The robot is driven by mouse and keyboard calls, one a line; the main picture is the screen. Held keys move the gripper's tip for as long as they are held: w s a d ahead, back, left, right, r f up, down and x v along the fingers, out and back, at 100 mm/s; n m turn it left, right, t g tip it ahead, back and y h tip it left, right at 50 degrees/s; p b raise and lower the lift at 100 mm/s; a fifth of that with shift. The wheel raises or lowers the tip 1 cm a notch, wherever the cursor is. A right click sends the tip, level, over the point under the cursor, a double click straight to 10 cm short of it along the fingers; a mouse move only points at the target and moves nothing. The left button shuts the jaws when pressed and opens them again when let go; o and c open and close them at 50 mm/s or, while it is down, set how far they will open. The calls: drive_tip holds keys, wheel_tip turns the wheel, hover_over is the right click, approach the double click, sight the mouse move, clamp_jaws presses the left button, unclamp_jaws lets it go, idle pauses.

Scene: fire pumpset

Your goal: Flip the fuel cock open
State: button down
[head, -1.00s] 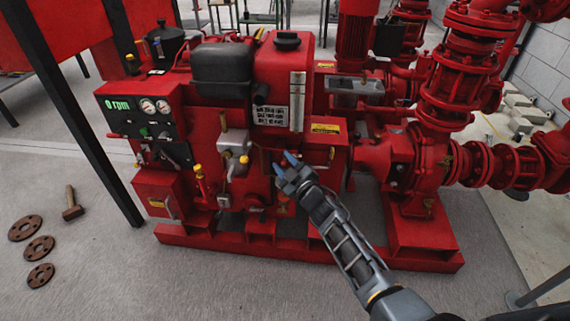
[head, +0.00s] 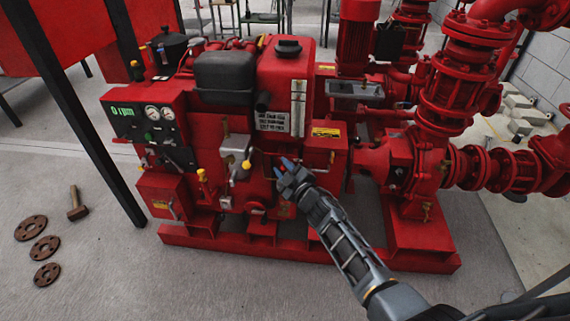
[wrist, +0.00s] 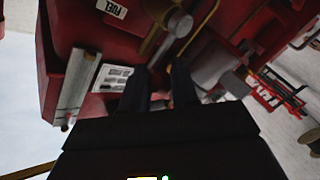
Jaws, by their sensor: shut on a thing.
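My gripper (head: 283,168) is at the front of the red engine, just right of the grey metal box with yellow-tipped levers. In the wrist view its two dark fingers (wrist: 160,78) reach toward the fuel fittings, a small gap between them. A grey cylindrical fitting with a brass pipe, which looks like the fuel cock (wrist: 179,25), is just beyond the fingertips. A white FUEL label (wrist: 112,8) is at upper left. The gripper is shut on what seems to be the cock's lever; the contact is dark and the lever's angle cannot be told. In the head view the arm hides this spot.
The gauge panel (head: 150,125) is at the engine's left, and the red pump piping (head: 445,110) stands at the right. The floor in front of the skid is clear.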

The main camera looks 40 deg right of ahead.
drive_tip(key=c, duration=0.9)
unclamp_jaws()
drive_tip(key=p+v, duration=0.2)
drive_tip(key=v, duration=0.5)
drive_tip(key=shift+s+a, duration=0.15)
drive_tip(key=shift+s, duration=0.25)
drive_tip(key=s+a+r+m+y+p, duration=0.1)
drive_tip(key=s+a+r+p, duration=0.25)
drive_tip(key=s+a, duration=0.55)
drive_tip(key=s+a+r+m+y+p, duration=0.15)
drive_tip(key=s+a+r, duration=0.4)
drive_tip(key=s, duration=0.65)
drive_tip(key=s+a+r+m+y+p, duration=0.1)
drive_tip(key=s+a+r+p, duration=0.2)
drive_tip(key=s+r, duration=0.5)
drive_tip(key=s+a+r+m+g+y+p, duration=0.1)
drive_tip(key=s+a+r+m+p, duration=0.1)
drive_tip(key=s+r, duration=0.7)
wheel_tip(320, 180, up, 6)
drive_tip(key=shift+s+a+f+g+p, duration=0.1)
drive_tip(key=shift+s+a+g+p, duration=0.2)
drive_tip(key=shift+a+p, duration=0.6)
